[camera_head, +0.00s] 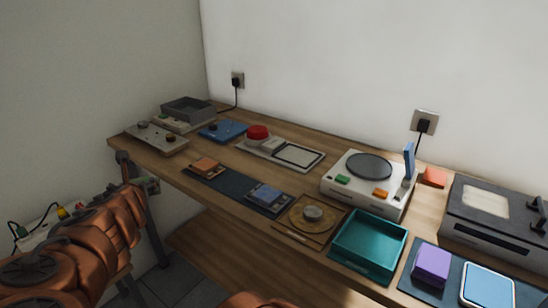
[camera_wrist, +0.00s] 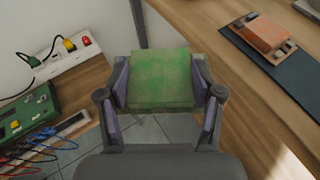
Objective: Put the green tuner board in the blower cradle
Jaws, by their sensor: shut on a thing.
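My gripper (camera_wrist: 160,85) is shut on the green tuner board (camera_wrist: 162,78), with one finger pad at each side of it. In the head view my gripper (camera_head: 137,184) is at the left, in front of the bench's front edge, and only a small part of the green board (camera_head: 153,187) shows beside it. Below the board in the wrist view are floor tiles and wood. I cannot tell for sure which thing is the blower cradle. A white unit (camera_head: 345,193) with a dark round disc and an upright blue piece stands right of the middle of the bench.
A teal tray (camera_head: 367,268) stands at the front right, beside a gold round dial plate (camera_head: 295,232). An orange block (camera_head: 207,165) and a blue-grey block (camera_head: 268,195) sit on a dark mat. A power strip (camera_wrist: 62,62) and a green wired box (camera_wrist: 28,112) lie left of my gripper.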

